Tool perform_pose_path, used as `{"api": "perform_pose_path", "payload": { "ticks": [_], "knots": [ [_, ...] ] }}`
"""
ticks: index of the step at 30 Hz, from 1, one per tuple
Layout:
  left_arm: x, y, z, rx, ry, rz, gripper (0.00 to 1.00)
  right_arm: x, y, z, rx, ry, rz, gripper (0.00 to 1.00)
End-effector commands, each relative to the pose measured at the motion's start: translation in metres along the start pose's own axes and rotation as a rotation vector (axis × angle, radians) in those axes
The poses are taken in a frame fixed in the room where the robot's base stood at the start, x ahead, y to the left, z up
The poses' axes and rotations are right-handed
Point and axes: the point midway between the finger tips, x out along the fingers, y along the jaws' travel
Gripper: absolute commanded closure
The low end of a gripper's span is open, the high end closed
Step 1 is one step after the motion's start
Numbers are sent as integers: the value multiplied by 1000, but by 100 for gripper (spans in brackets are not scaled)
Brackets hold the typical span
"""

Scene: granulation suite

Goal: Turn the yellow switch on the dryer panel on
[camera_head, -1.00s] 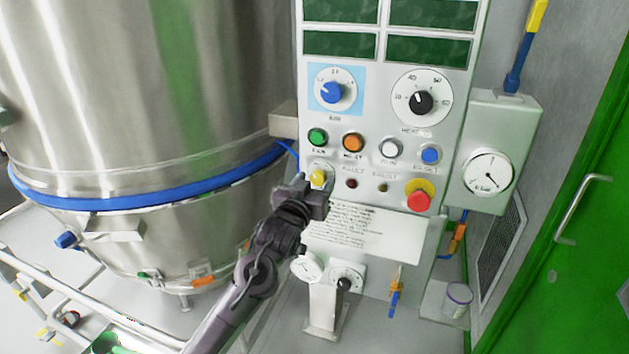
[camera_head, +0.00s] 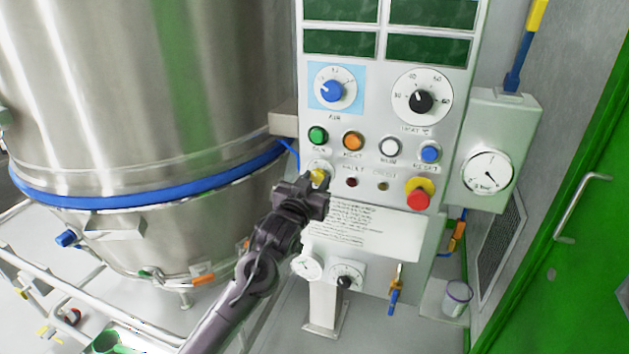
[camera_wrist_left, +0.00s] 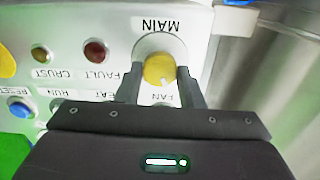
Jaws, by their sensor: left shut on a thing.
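The yellow switch (camera_head: 319,177) sits at the lower left of the dryer panel (camera_head: 375,115), below the green button. It also shows in the left wrist view (camera_wrist_left: 159,69), on a round pale plate marked MAIN. My left gripper (camera_head: 318,182) has its fingers on either side of the switch and is shut on it. In the left wrist view the two fingers (camera_wrist_left: 160,82) flank the knob, which is partly hidden at its lower edge. A small pointer mark shows on the knob, near the gripper side. My right gripper is not in view.
A red emergency button (camera_head: 418,200) on a yellow base is to the right. Green, orange, white and blue buttons (camera_head: 430,154) sit just above. A steel vessel (camera_head: 140,100) stands close on the left. A gauge box (camera_head: 489,170) and green door (camera_head: 570,210) are right.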

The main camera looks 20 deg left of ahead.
Motion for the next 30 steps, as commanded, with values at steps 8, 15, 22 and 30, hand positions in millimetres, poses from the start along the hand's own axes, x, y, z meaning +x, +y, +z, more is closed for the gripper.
{"api": "perform_pose_path", "payload": {
  "ticks": [8, 15, 22, 30],
  "knots": [
    [0, 0, -1, 226, -2, 1, 89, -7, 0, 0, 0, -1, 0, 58],
    [0, 0, -1, 455, 0, 0, 89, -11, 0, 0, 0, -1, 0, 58],
    [0, 1, 0, 660, 0, 0, 89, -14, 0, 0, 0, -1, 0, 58],
    [0, 1, 0, 845, 1, -1, 89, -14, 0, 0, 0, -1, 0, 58]
  ]
}}
